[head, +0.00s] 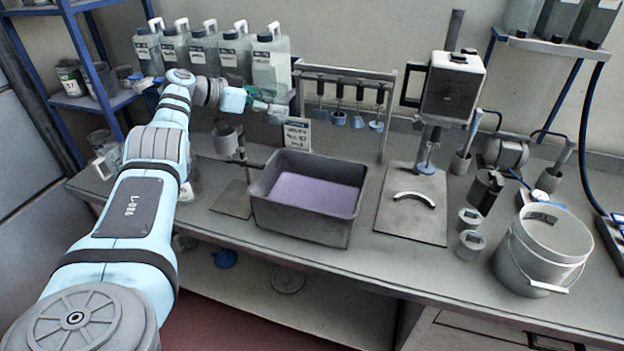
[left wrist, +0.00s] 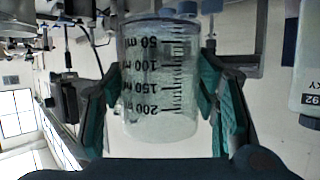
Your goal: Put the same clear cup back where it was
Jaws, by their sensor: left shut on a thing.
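My left gripper (head: 257,106) is raised above the back of the bench, in front of the row of clear jugs. In the left wrist view its teal fingers are shut on a clear cup (left wrist: 160,75), one on each side. The cup has dark volume marks from 50 to 200 ml, and its lower part looks cloudy. In the head view the cup is small and hard to make out against the jugs. My right gripper is not in view.
A grey tub (head: 305,229) with purple contents stands below and right of the gripper. A sign (head: 297,135) and a rack of hanging tools (head: 345,74) are close on its right. Several jugs (head: 271,62) stand behind. My arm covers the left bench.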

